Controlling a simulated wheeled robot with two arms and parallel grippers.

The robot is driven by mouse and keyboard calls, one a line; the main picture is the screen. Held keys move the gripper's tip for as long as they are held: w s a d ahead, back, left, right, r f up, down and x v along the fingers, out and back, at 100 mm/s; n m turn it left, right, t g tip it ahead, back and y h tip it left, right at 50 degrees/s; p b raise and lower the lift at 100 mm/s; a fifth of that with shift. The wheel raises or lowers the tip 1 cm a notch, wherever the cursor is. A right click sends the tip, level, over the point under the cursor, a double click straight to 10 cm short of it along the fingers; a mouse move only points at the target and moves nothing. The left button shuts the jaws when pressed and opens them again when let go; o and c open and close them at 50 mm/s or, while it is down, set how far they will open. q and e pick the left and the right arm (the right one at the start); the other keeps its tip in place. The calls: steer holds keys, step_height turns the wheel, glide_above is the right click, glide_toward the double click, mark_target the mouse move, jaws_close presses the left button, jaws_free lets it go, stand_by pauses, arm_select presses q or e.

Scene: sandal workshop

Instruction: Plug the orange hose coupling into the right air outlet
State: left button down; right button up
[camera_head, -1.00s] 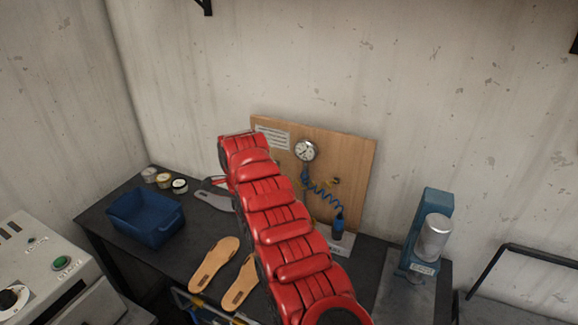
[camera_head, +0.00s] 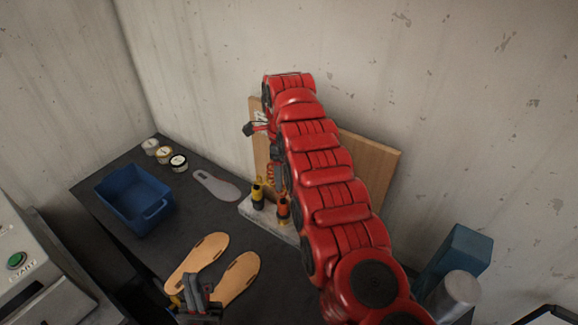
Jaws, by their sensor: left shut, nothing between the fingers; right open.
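The orange hose coupling is not clearly told apart. An orange coiled hose (camera_head: 270,173) hangs in front of the wooden board (camera_head: 375,160), and an orange-and-black tool (camera_head: 283,209) stands below it on a pale base. My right arm hides most of the board, including the gauge and the right air outlet. My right gripper (camera_head: 250,129) is open at the board's left edge, above the hose. It is small and partly hidden by my arm; nothing shows in it. My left gripper (camera_head: 196,296) is shut and empty, low over the sandal soles.
A yellow-and-black tool (camera_head: 258,195) stands left of the orange one. A blue bin (camera_head: 135,199), several small tins (camera_head: 164,154) and a grey sole (camera_head: 215,186) lie on the dark table. Two tan soles (camera_head: 205,256) lie near its front. A blue machine (camera_head: 460,254) stands at right.

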mark_target(283, 197)
steer(key=shift+s+a+f, duration=0.15)
steer(key=shift+s+f, duration=0.15)
steer(key=shift+f, duration=0.2)
steer(key=f, duration=0.2)
steer(key=f+b, duration=0.1)
steer(key=f, duration=0.1)
steer(key=shift+w+f, duration=0.2)
steer(key=shift+f, duration=0.05)
step_height(283, 197, down, 5)
steer(key=b, duration=0.3)
steer(key=shift+w+f+b, duration=0.1)
steer(key=shift+f+b, duration=0.8)
steer(key=shift+f, duration=0.2)
